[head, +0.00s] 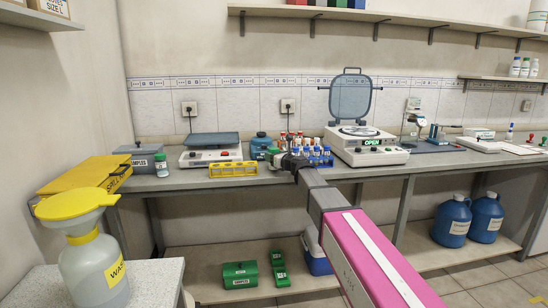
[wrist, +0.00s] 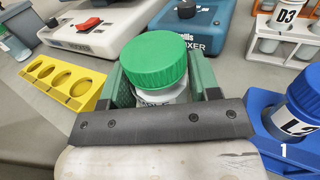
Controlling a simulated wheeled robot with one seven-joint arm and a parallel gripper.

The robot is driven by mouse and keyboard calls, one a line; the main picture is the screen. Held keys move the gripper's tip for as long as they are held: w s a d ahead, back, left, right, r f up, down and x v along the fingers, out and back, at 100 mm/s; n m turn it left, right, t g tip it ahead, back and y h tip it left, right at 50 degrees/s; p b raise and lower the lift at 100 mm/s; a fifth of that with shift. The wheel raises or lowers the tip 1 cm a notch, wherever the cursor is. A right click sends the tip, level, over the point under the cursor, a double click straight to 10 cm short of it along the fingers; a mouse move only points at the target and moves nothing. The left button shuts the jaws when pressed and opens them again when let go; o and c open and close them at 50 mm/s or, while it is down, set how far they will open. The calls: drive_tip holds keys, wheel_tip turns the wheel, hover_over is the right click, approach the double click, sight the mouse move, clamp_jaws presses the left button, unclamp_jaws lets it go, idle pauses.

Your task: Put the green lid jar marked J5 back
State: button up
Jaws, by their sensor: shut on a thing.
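A jar with a ribbed green lid (wrist: 155,62) and a pale body stands between the fingers of my gripper (wrist: 163,88) in the wrist view. My gripper is shut on it. The jar's marking is hidden, so I cannot read J5. In the head view my gripper (head: 281,159) is over the bench, just right of the yellow rack. The yellow rack (head: 233,169) has a row of round holes that look empty in the wrist view (wrist: 68,84). Whether the jar touches the bench is hidden.
A blue rack (wrist: 260,125) with a jar marked L2 is close on the right in the wrist view. Mixers (wrist: 120,25) stand behind. Another green-lidded jar (head: 160,160) stands left on the bench by a grey box (head: 139,157). Bench around the yellow rack is partly clear.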

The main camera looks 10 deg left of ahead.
drive_tip(key=o, duration=1.1)
drive_tip(key=shift+f, duration=0.1)
drive_tip(key=shift+s+d, duration=0.15)
drive_tip(key=v, duration=1.1)
drive_tip(key=shift+s+d, duration=0.2)
drive_tip(key=shift+s, duration=0.05)
